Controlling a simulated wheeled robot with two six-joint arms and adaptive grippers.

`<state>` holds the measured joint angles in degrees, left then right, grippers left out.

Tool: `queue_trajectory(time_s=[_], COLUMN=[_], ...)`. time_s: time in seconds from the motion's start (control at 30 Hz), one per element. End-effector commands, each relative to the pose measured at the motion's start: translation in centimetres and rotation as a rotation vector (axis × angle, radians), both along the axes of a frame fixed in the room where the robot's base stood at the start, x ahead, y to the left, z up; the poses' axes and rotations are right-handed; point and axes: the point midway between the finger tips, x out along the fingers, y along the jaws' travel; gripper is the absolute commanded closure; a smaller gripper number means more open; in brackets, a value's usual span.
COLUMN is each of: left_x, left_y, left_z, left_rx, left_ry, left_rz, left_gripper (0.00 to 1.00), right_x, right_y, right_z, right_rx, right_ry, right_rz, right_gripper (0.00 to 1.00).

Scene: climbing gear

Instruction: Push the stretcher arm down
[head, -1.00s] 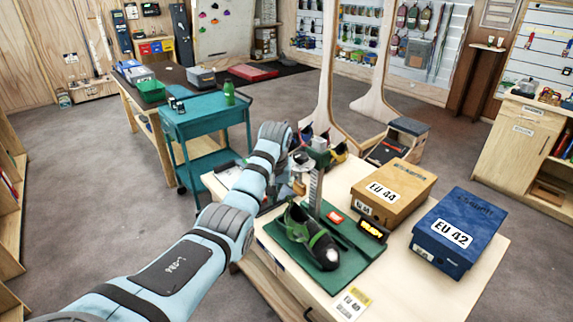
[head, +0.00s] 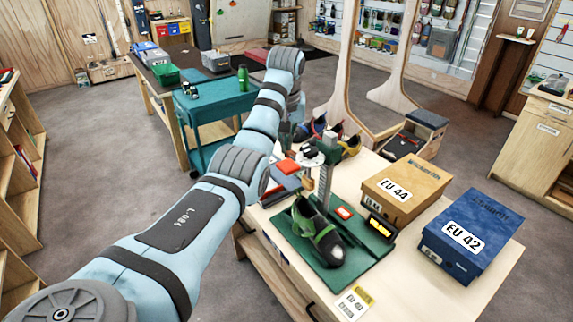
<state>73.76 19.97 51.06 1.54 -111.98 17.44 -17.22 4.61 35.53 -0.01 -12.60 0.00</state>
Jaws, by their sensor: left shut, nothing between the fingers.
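The shoe stretcher has a dark green base (head: 352,272) and an upright grey toothed column (head: 324,187) on the worktop. Its stretcher arm (head: 309,155) reaches left from near the column top and looks raised above the base. A black and green climbing shoe (head: 319,236) lies on the base in front of the column. My left gripper (head: 301,133) is shut and empty, just behind and above the stretcher arm as seen here. My own forearm and wrist partly hide it, and I cannot tell whether it touches. My right gripper is not in view.
An orange-brown EU 44 box (head: 410,178) and a blue EU 42 box (head: 482,222) stand right of the stretcher on the worktop (head: 405,275). Several coloured shoes sit behind the column. A teal cart (head: 215,104) with a green bottle stands behind left.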

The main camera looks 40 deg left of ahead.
Motion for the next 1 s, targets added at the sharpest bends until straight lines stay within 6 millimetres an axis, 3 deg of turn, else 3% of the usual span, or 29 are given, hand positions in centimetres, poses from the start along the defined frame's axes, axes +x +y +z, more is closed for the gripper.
queue_trajectory(time_s=[0.17, 0.5, 1.0], left_x=[-0.1, -0.2, -0.3], left_y=[0.5, 1.8, 2.0], left_z=[-2.0, -5.9, -6.7], left_rx=[0.000, 0.000, 0.000], left_ry=[0.003, 0.001, 0.001], left_rz=[0.005, 0.018, 0.020], left_gripper=[1.00, 1.00, 1.00], right_x=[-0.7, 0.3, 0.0], right_y=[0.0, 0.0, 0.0], right_z=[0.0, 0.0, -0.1], right_rx=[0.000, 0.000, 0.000], right_ry=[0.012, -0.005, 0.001], right_rz=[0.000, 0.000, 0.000], right_gripper=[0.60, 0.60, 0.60])
